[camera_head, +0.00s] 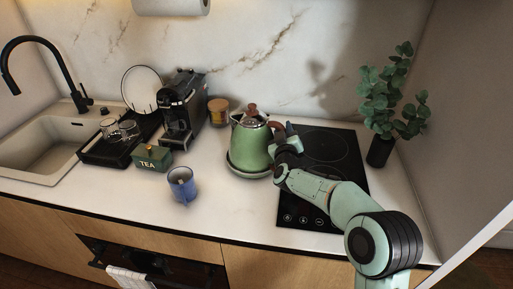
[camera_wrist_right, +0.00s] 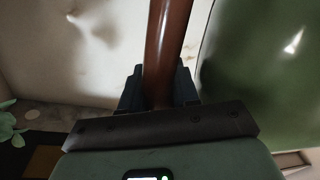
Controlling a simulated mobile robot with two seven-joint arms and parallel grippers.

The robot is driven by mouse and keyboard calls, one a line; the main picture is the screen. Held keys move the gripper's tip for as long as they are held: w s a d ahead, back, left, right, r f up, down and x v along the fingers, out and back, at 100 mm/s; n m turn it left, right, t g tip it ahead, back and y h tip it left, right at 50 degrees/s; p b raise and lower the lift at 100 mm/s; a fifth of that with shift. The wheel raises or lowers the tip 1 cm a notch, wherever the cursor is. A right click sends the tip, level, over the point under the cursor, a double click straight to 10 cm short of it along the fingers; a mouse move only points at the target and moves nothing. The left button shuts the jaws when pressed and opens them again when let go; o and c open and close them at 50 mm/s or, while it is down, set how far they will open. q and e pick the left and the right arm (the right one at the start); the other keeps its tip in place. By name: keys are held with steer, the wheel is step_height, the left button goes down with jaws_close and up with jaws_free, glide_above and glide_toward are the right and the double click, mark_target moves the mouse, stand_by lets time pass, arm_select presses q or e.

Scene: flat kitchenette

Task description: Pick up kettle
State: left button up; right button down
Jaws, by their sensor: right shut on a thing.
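The green kettle (camera_head: 253,145) has a brown lid knob and a brown handle. It stands upright at the round base (camera_head: 236,169) on the white counter, left of the black cooktop; I cannot tell whether it touches the base. My right gripper (camera_head: 283,139) reaches it from the right, at the handle side. In the right wrist view, the right gripper (camera_wrist_right: 159,90) is shut on the brown kettle handle (camera_wrist_right: 168,45), with a dark finger on each side. The green kettle body (camera_wrist_right: 270,75) fills the right of that view. My left gripper is not in view.
The black cooktop (camera_head: 323,150) lies right of the kettle, with a potted plant (camera_head: 381,150) beyond it. A blue mug (camera_head: 182,186), a green tea box (camera_head: 153,158) and a coffee machine (camera_head: 180,110) stand to the left. A wooden-lidded jar (camera_head: 218,112) is behind. The counter before the kettle is clear.

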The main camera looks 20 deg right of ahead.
steer(key=shift+d+r, duration=0.1)
steer(key=shift+r, duration=0.25)
